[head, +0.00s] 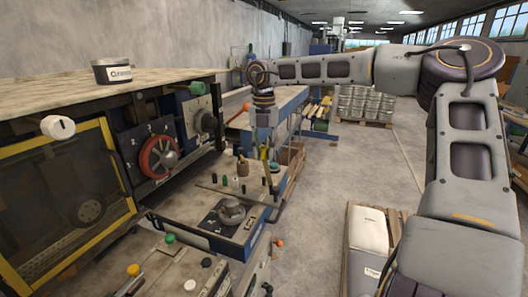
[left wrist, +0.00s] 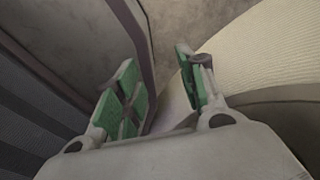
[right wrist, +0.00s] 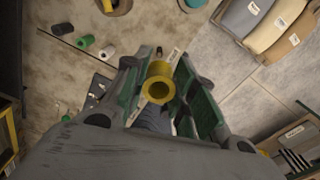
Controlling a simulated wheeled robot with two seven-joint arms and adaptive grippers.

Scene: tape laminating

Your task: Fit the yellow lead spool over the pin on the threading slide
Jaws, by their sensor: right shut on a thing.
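The yellow lead spool (right wrist: 158,71) sits between the fingers of my right gripper (right wrist: 162,62) in the right wrist view. Its round end and open bore face the camera. In the head view my right gripper (head: 268,168) points down over the far part of the machine bench, with a bit of yellow (head: 263,153) showing at its fingers. A small dark peg (right wrist: 158,50) shows just past the spool; I cannot tell whether it is the slide's pin. The slide is not clearly seen. My left gripper (left wrist: 160,90) is open and empty in the left wrist view.
The bench (head: 195,200) carries a round dark knob unit (head: 231,211), a brown cylinder (head: 243,167) and small green and white parts. A crate (right wrist: 265,25) stands on the floor, which is otherwise largely open.

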